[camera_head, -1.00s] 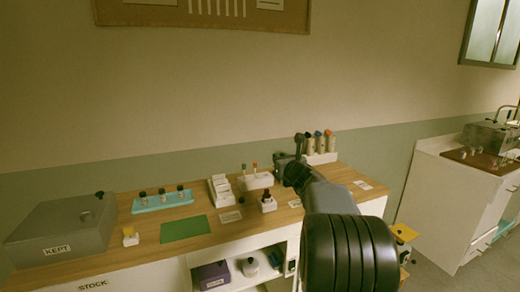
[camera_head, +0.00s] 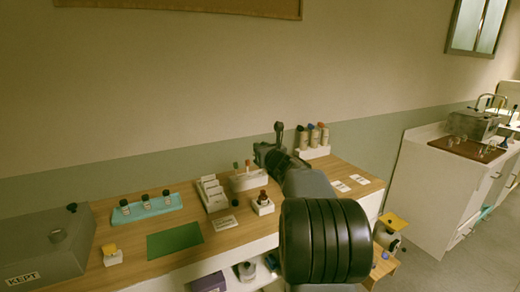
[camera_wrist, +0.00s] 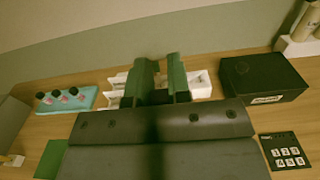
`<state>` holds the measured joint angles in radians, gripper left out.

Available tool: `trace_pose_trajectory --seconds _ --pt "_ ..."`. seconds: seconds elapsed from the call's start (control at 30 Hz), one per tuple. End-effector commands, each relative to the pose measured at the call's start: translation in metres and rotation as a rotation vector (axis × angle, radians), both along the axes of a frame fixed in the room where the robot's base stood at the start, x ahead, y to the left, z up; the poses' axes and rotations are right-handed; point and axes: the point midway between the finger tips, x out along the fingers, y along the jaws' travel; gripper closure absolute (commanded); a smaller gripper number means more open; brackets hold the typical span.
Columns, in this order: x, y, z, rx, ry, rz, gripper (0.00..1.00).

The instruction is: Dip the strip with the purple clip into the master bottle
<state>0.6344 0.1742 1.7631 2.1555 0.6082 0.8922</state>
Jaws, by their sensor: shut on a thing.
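My gripper (camera_wrist: 161,82) is shut, with its two fingers over the white strip holder (camera_head: 249,182) in the wrist view. What it grips is mostly hidden; I take it to be the strip with the purple clip, though no purple shows. A strip with a green clip (camera_head: 236,165) and one with a reddish clip (camera_head: 247,166) stand in the holder. A small dark bottle (camera_head: 263,197) stands upright in a white block in front of the holder. I cannot tell whether it is the master bottle.
A teal rack (camera_head: 140,214) holds dark-capped bottles, left of a white card stand (camera_head: 211,193). A green mat (camera_head: 174,241) lies in front. A grey box marked KEPT (camera_head: 45,260) is at left. Several capped bottles (camera_head: 313,138) stand at the back right.

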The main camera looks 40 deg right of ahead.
Motion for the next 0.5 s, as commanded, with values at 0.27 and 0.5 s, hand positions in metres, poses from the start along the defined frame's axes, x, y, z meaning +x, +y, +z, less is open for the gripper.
trace_pose_trajectory --seconds 0.27,0.5 --pt "-0.001 0.001 -0.003 0.0 0.001 0.001 1.0" --pt "-0.001 0.001 -0.015 0.0 0.001 0.001 1.0"
